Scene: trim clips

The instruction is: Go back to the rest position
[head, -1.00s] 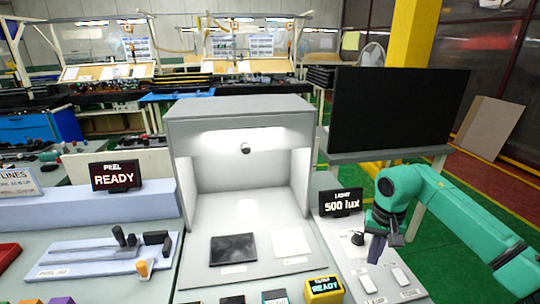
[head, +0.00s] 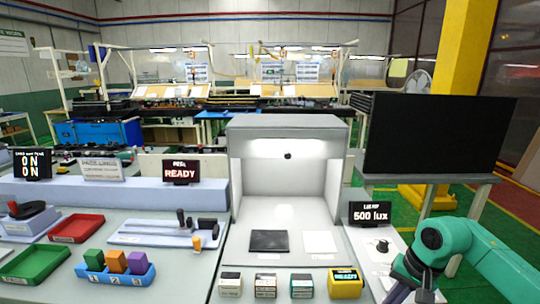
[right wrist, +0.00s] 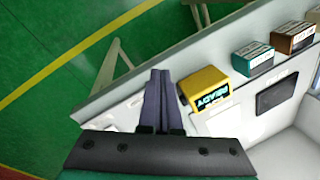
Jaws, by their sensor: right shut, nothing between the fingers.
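My right arm comes in at the lower right of the head view. Its gripper (head: 425,285) points down over the right end of the bench, by the panel with the light switches. In the right wrist view the two dark purple fingers (right wrist: 158,80) lie together with nothing between them. My left gripper is not in the head view.
A grey light booth (head: 330,180) stands mid-bench, with a black monitor (head: 435,135) behind right. Small boxes (head: 265,285) line the front edge. A blue holder with coloured blocks (head: 117,272), a red tray (head: 77,228) and a green tray (head: 36,263) are left. Green floor (right wrist: 60,50) lies clear beyond the bench edge.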

